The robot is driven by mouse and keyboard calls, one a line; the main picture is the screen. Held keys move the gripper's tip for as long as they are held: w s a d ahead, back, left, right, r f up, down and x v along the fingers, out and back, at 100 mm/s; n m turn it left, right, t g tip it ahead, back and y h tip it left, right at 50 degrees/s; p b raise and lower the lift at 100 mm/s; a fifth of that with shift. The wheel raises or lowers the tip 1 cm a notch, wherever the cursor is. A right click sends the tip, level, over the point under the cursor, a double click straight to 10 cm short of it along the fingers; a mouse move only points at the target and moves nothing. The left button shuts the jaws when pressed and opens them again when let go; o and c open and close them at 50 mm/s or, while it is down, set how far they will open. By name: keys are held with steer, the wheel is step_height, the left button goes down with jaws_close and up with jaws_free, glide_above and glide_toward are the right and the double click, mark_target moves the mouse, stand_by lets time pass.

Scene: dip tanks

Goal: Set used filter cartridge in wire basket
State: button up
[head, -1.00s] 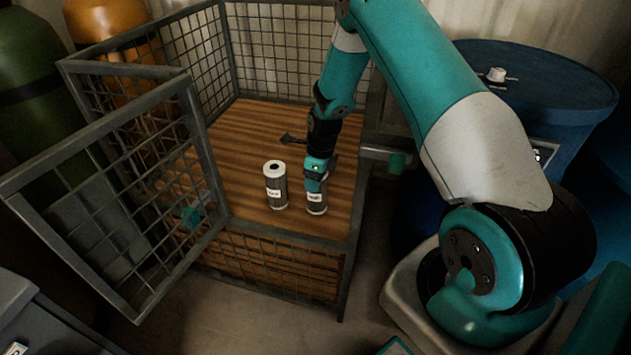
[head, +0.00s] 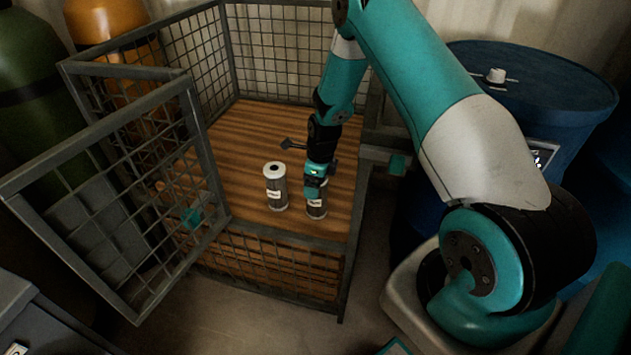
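The wire basket (head: 278,243) is a large grey mesh cage with a wooden slatted floor, and its front gate hangs open at the left. A grey filter cartridge with white end and label (head: 275,187) stands upright on the floor. A second, similar cartridge (head: 317,210) stands just to its right, with my gripper (head: 314,192) directly over its upper part. The gripper covers the top of this cartridge. The fingers are small and dark here, so whether they are closed on it is unclear. I cannot tell which cartridge is the used one.
The open gate (head: 190,140) sticks out to the left. A blue drum (head: 530,90) stands right of the basket, and orange (head: 110,20) and green (head: 30,80) cylinders stand behind it at left. Wooden floor is free behind and left of the cartridges.

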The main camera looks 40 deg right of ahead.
steer(key=r+p, duration=0.6)
steer(key=r, duration=0.1)
steer(key=s+r+p, duration=0.1)
steer(key=r+p, duration=0.2)
steer(key=r, duration=0.1)
steer(key=shift+d+r, duration=0.25)
steer(key=shift+d, duration=0.15)
steer(key=s+a+r+n+y, duration=0.1)
steer(key=s+a+r+n, duration=0.3)
steer(key=a+r+n, duration=0.6)
steer(key=s+a+r+n+y, duration=0.1)
steer(key=s+a+r+n, duration=0.2)
steer(key=a+r+n, duration=0.6)
steer(key=s+a+r+n, duration=0.3)
steer(key=s+r+n, duration=0.3)
steer(key=s+n, duration=0.2)
steer(key=s+a+r+n+g+y, duration=0.1)
steer(key=s+a+r+n, duration=0.2)
steer(key=s, duration=0.9)
step_height(320, 180, up, 3)
steer(key=n, duration=0.5)
steer(key=shift+s+a+n, duration=0.25)
steer(key=shift+s+n, duration=0.05)
steer(key=shift+c, duration=0.3)
